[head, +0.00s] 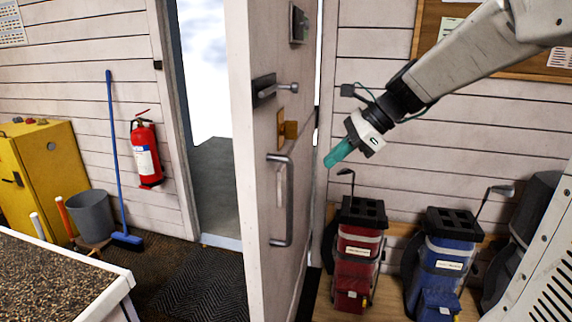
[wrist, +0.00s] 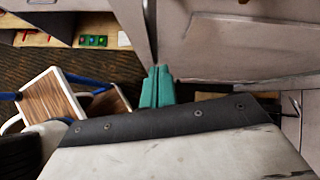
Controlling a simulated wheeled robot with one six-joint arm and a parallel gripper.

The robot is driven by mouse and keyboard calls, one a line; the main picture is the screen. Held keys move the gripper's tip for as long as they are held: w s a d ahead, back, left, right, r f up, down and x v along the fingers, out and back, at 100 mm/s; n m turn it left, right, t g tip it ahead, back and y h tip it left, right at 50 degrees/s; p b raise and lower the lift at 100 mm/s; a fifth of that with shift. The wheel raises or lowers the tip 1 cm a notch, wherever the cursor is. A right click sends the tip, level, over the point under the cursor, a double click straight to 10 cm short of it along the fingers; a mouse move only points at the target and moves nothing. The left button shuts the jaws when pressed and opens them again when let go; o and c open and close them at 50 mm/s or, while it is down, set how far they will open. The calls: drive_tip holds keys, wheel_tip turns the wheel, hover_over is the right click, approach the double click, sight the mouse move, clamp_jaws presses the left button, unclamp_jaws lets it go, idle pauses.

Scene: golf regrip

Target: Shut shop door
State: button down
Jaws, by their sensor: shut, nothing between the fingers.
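The shop door (head: 271,175) is white and stands open, swung into the room, with its edge towards me in the head view. It carries a lever handle (head: 275,90) and a long vertical pull handle (head: 281,200). The doorway (head: 212,135) to its left is open to the bright outside. My gripper (head: 336,158) has teal fingers, pressed together and empty. In the head view it is to the right of the door, with a visible gap in the picture. In the wrist view the closed fingertips (wrist: 158,72) point at a pale panelled surface; I cannot tell whether they touch it.
A red golf bag (head: 357,250) and a blue golf bag (head: 443,258) stand right of the door below my gripper. A fire extinguisher (head: 146,152), blue broom (head: 116,160), grey bin (head: 90,214) and yellow cabinet (head: 45,170) are at left. A gravel-topped counter (head: 50,280) fills the lower left.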

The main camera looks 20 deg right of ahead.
drive_tip(key=w+r+m, duration=0.1)
drive_tip(key=r+m, duration=0.1)
drive_tip(key=m, duration=0.1)
approach(271, 181)
wheel_tip(271, 181, down, 4)
drive_tip(key=shift+w+a+f+t, duration=0.2)
drive_tip(key=shift+w+a, duration=0.15)
drive_tip(key=shift+a, duration=0.25)
drive_tip(key=shift+w+a+f+t, duration=0.15)
drive_tip(key=shift+w+a, duration=0.2)
drive_tip(key=shift+a, duration=0.25)
drive_tip(key=shift+w+a, duration=0.3)
drive_tip(key=shift+a, duration=0.05)
